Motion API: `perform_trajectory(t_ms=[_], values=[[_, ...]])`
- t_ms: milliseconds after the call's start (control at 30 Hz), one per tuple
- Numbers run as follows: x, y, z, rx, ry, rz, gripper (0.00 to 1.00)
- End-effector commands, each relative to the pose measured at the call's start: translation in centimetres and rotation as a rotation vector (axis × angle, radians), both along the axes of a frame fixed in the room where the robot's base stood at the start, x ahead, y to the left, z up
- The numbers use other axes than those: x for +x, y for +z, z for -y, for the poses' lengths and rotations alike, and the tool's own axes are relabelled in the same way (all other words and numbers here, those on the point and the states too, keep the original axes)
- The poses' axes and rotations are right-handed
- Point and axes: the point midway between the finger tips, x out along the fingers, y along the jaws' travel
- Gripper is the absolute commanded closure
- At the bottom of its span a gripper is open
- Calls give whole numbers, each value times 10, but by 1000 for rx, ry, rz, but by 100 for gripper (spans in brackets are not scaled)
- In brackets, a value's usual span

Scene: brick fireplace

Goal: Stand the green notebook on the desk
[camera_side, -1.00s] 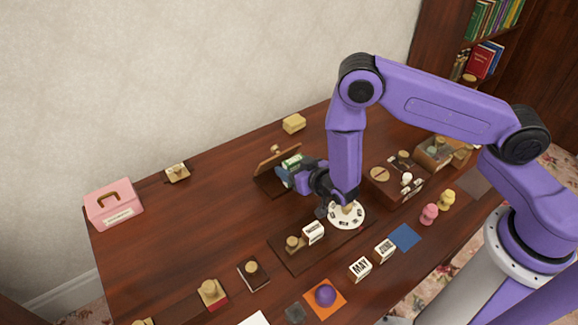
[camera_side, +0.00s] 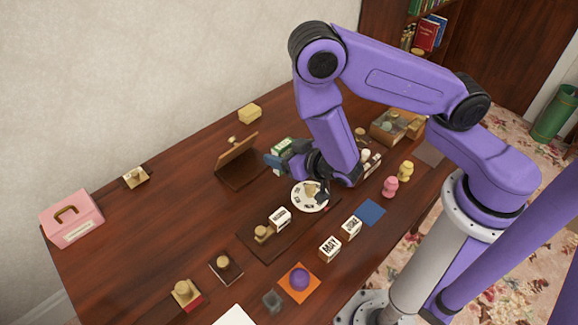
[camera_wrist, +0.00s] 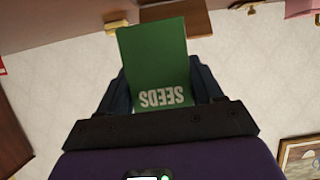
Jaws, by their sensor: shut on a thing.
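The green notebook (camera_wrist: 160,62), marked SEEDS, is between the two fingers of my gripper (camera_wrist: 160,88) in the wrist view, its lettering upside down. In the side view a small part of the notebook (camera_side: 282,146) shows green and white above my gripper (camera_side: 276,163). My gripper is shut on it, pointing left over the desk (camera_side: 160,235). A tilted wooden stand (camera_side: 238,158) is just left of the gripper, apart from it. The lower part of the notebook is hidden by the fingers.
A round white dial (camera_side: 309,196) is just in front of my gripper. A dark tray (camera_side: 262,246) with a stamp and a white block is nearer. A pink box (camera_side: 72,219) stands far left. The desk's left-middle is clear.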

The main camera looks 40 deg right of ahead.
Motion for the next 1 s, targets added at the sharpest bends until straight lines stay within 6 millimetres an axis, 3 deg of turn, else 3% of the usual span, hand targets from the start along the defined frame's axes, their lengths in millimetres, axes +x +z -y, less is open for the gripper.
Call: perform_trajectory(t_ms=[33,200,433,600,1000], values=[[12,-2,17,-2,-17,-2,65],[40,-5,64,0,-20,-5,65],[59,-6,113,9,-20,9,65],[63,-10,125,10,-17,15,65],[63,-50,126,11,-15,16,65]])
